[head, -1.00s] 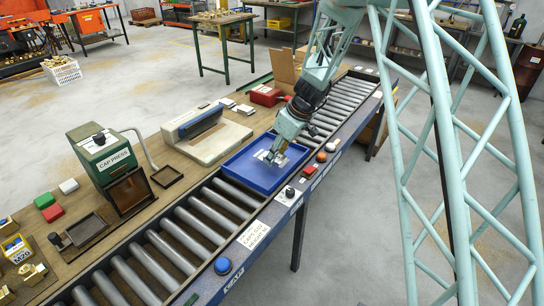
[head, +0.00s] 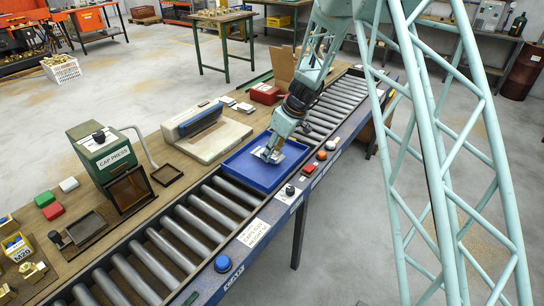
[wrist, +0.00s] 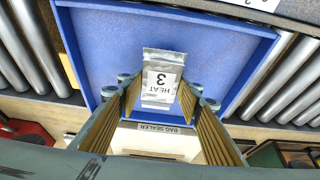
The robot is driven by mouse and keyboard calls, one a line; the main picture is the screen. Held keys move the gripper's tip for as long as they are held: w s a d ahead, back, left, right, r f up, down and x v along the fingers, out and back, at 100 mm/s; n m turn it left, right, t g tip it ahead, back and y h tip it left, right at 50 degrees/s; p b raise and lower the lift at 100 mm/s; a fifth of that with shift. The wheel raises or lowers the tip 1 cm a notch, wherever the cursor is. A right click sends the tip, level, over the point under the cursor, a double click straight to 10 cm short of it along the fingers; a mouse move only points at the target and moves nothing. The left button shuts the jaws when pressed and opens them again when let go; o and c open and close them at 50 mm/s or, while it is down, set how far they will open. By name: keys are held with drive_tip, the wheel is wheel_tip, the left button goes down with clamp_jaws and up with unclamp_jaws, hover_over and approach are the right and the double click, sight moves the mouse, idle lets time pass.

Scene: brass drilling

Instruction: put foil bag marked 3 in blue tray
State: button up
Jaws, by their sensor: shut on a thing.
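The blue tray (head: 262,180) sits on the roller conveyor, and its blue floor fills the top of the wrist view (wrist: 105,45). My gripper (head: 266,156) is low inside the tray, tilted. The bag lies between the fingertips, over the tray floor. I cannot tell whether it touches the floor. In the head view a pale patch of bag shows at the fingertips, partly hidden by the gripper.
The bag sealer (head: 206,130) stands on the bench beside the tray's left side. The green cap press (head: 102,155) is further left. A blue button (head: 223,264) and a black knob (head: 290,191) line the conveyor's front rail. Bare rollers (head: 170,250) run to the lower left.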

drive_tip(key=shift+f, duration=0.9)
drive_tip(key=shift+f+b, duration=0.15)
drive_tip(key=shift+b, duration=0.25)
drive_tip(key=o, duration=1)
drive_tip(key=shift+r+p, duration=0.25)
drive_tip(key=shift+p, duration=0.1)
drive_tip(key=shift+d+r, duration=0.1)
drive_tip(key=shift+r, duration=0.15)
drive_tip(key=shift+p+v, duration=0.8)
drive_tip(key=shift+v, duration=4.85)
drive_tip(key=shift+s, duration=0.15)
